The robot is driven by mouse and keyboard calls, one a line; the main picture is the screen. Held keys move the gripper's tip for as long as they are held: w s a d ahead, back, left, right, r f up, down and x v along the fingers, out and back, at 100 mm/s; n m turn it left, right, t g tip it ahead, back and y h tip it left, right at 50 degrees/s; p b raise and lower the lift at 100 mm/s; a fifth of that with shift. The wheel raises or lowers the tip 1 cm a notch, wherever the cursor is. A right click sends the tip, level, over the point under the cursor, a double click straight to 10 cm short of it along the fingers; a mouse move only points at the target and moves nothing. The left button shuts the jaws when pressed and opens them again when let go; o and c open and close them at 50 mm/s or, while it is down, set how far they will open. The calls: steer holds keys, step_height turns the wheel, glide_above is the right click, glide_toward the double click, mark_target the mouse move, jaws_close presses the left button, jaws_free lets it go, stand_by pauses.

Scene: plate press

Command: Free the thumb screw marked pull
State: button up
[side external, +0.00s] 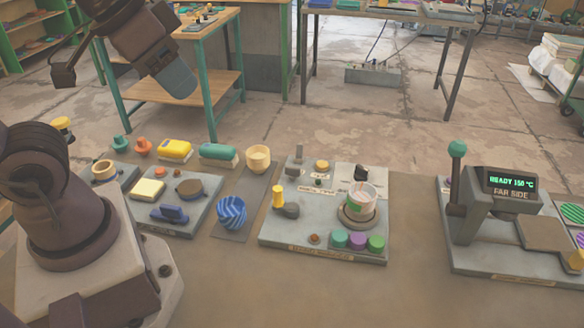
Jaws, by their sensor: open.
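No mark reading "pull" is legible here, so I cannot tell which part is the thumb screw. My gripper (178,82) hangs at the upper left, high above the bench and well away from this station. It holds nothing that I can see. Its fingertips are hard to make out.
A press (490,205) with a teal-topped lever and lit display stands right.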

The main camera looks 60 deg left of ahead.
steer(key=shift+c, duration=0.3)
steer(key=m+g, duration=0.6)
steer(key=m, duration=0.3)
glide_above(292, 167)
step_height(292, 167, down, 18)
steer(key=f, duration=0.1)
step_height(292, 167, down, 12)
steer(key=shift+f, duration=0.1)
jaws_close()
